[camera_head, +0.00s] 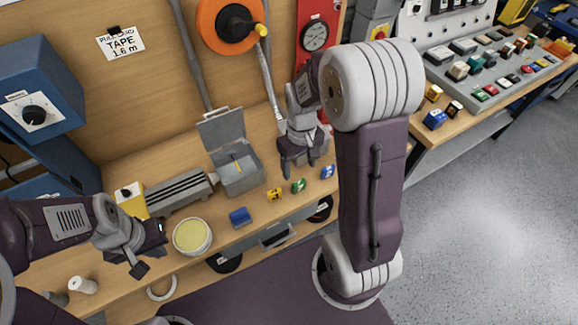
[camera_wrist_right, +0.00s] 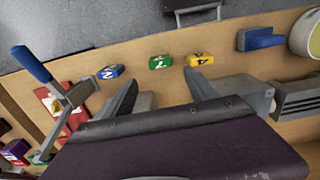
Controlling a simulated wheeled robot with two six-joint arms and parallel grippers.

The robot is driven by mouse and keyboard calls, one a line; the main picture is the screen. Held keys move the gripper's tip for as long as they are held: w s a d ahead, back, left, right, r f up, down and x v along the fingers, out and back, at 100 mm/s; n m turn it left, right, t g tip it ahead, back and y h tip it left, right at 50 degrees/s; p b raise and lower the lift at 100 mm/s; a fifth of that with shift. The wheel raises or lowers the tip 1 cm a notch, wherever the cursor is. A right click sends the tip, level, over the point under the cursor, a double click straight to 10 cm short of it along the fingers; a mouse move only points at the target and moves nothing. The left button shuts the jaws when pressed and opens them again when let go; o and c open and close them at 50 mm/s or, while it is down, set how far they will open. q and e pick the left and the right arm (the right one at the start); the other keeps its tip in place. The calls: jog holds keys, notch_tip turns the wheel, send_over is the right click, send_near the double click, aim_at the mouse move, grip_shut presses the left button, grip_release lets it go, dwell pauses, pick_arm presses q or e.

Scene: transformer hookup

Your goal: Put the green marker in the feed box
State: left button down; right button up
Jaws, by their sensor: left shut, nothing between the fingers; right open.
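The green marker (camera_head: 298,185) is a small block with a white sign, lying on the wooden bench near its front edge. In the right wrist view the green marker (camera_wrist_right: 160,62) lies just beyond the space between my right fingers (camera_wrist_right: 161,80). My right gripper (camera_head: 306,164) is open and empty, above and slightly behind the marker. The feed box, seemingly the grey box (camera_head: 240,181) with its lid raised, stands left of my right gripper. Something thin and yellow shows inside it. My left gripper (camera_head: 150,248) is shut and empty at the bench's left front.
A yellow marker (camera_head: 274,194) and a blue marker (camera_head: 328,171) flank the green one. A blue block (camera_head: 239,217) and a round yellow-filled tub (camera_head: 192,236) stand further left. A ribbed grey unit (camera_head: 180,190) adjoins the box. A lever with a blue grip (camera_wrist_right: 32,64) stands nearby.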

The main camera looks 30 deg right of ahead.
aim_at(300, 184)
jog(key=f, duration=0.1)
jog(key=s+f, duration=0.1)
jog(key=f, duration=0.1)
jog(key=shift+s+f, duration=0.25)
jog(key=shift+s, duration=0.05)
jog(key=shift+w+f+b, duration=0.2)
jog(key=shift+f+b, duration=0.1)
jog(key=f, duration=0.4)
jog(key=shift+s, duration=0.3)
jog(key=shift+w+f, duration=0.2)
jog(key=shift+f, duration=0.1)
pick_arm(q)
jog(key=shift+s+f, duration=0.2)
jog(key=shift+s, duration=0.65)
pick_arm(e)
jog(key=shift+r, duration=0.1)
grip_shut()
notch_tip(300, 184, up, 4)
jog(key=shift+r, duration=0.25)
pick_arm(q)
jog(key=shift+r+p, duration=0.4)
jog(key=shift+r, duration=0.15)
pick_arm(e)
jog(key=s+d+r, duration=0.5)
jog(key=s+r, duration=0.1)
jog(key=s, duration=0.4)
jog(key=shift+s+r, duration=0.25)
